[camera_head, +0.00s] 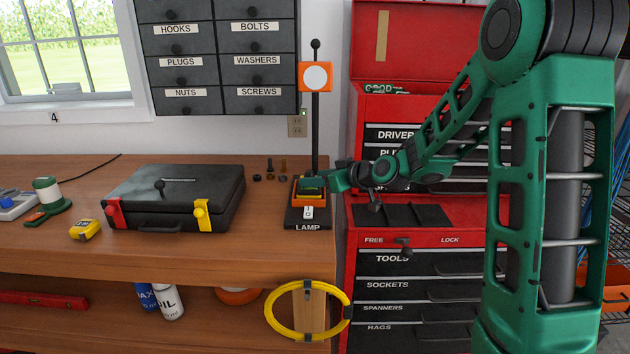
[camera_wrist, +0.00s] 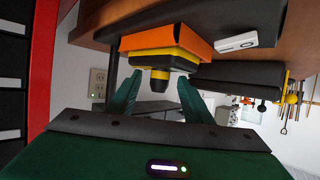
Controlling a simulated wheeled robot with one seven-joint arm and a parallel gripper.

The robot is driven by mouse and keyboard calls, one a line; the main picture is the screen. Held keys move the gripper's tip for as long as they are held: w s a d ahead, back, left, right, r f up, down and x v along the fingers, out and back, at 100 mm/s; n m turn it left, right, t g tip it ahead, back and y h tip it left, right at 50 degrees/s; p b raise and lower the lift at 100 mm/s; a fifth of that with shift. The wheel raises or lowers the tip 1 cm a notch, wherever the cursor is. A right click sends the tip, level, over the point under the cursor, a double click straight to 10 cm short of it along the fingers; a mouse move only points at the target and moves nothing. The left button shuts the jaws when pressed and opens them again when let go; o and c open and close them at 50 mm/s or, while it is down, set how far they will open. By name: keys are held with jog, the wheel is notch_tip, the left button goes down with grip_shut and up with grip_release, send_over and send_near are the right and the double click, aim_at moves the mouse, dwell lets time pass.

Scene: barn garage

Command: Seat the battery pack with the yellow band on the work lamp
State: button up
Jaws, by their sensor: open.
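The work lamp (camera_head: 315,77) stands at the right of the bench, with an orange head on a black post and a black base marked LAMP. Low on it is an orange mount (camera_wrist: 168,46), with a white switch piece (camera_wrist: 235,42) beside it. The battery pack with the yellow band (camera_wrist: 153,62) is at the orange mount, its dark narrow end facing my gripper. No clear gap shows between pack and mount, but I cannot tell if it is fully seated. My gripper (camera_wrist: 159,78) is open, its green fingers on either side of the pack's dark end. In the head view my gripper (camera_head: 314,184) partly hides the pack.
A black case (camera_head: 174,198) with red and yellow latches lies left of the lamp. Several small bolts and nuts (camera_head: 270,172) stand behind. A red tool chest (camera_head: 415,225) is at the right. Bare bench lies between case and lamp.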

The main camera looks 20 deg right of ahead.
jog(key=v, duration=1)
jog(key=s+d+f+m+g+h, duration=0.2)
jog(key=s+d+f+g, duration=0.15)
jog(key=s, duration=0.45)
jog(key=s+d+f+m+g+h, duration=0.2)
jog(key=s+d+f+g, duration=0.15)
jog(key=s, duration=0.45)
jog(key=s+d+m+g+h, duration=0.1)
jog(key=s+m, duration=0.3)
jog(key=s, duration=0.7)
jog(key=s+d+m+g, duration=0.3)
jog(key=s+g, duration=0.1)
jog(key=s, duration=0.8)
jog(key=shift+d+f+m+h, duration=0.25)
jog(key=shift+d+m+h, duration=0.15)
jog(key=shift+w+f, duration=0.25)
jog(key=shift+w, duration=0.3)
